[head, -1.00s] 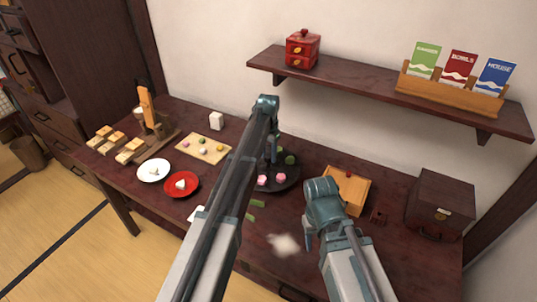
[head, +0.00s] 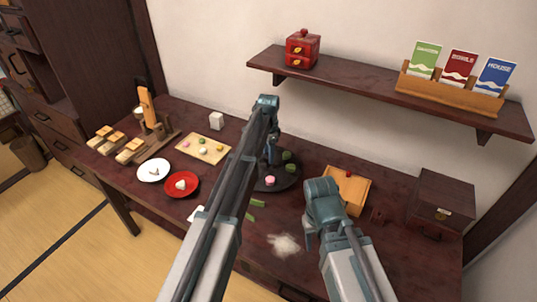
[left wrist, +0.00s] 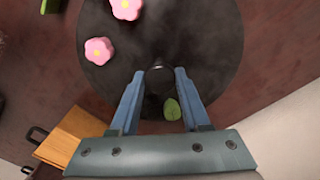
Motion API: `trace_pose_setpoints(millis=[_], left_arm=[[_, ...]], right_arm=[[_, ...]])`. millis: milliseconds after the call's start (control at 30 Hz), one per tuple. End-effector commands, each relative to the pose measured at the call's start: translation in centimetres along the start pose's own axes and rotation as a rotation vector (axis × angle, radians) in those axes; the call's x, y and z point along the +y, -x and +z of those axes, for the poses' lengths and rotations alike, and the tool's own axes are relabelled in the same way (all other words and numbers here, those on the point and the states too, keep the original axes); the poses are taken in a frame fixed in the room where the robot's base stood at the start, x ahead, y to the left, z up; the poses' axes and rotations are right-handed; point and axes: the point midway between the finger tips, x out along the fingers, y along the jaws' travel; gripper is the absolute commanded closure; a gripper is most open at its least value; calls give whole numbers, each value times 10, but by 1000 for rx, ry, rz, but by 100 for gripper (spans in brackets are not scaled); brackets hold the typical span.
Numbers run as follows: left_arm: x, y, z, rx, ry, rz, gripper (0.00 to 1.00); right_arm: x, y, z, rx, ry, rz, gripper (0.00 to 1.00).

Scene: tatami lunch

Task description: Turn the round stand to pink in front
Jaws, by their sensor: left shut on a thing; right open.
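The dark round stand (head: 287,184) is on the table, partly behind my left arm. One pink sweet (head: 269,181) shows near its front, and green sweets (head: 291,168) on its right and far side. In the left wrist view two pink flower sweets (left wrist: 98,50) and a green leaf sweet (left wrist: 171,108) lie on the stand (left wrist: 205,40). My left gripper (head: 272,160) is over the stand's middle, its blue fingers shut on the black knob (left wrist: 158,74). My right gripper (head: 312,235) is open and empty, above the table to the right of the stand.
A wooden tray (head: 348,188) is right of the stand, near a dark chest (head: 441,200). A board of sweets (head: 204,147), a white plate (head: 153,170) and a red plate (head: 181,185) are on the left. A pale patch (head: 285,245) lies in front. A shelf (head: 385,95) hangs behind.

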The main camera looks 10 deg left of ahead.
Motion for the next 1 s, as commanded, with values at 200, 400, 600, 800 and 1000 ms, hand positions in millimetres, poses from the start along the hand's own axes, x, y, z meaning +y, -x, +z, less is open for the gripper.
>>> trace_pose_setpoints(millis=[200, 400, 600, 800, 1000], left_arm=[[0, 0, 0, 0, -74, 0, 100], [0, 0, 0, 0, -120, 0, 100], [0, 0, 0, 0, -142, 0, 100], [0, 0, 0, 0, -149, 0, 100], [0, 0, 0, 0, -149, 0, 100]], right_arm=[[0, 0, 0, 0, 0, 0, 50], [0, 0, 0, 0, 0, 0, 50], [0, 0, 0, 0, 0, 0, 50], [0, 0, 0, 0, 0, 0, 50], [0, 0, 0, 0, 0, 0, 50]])
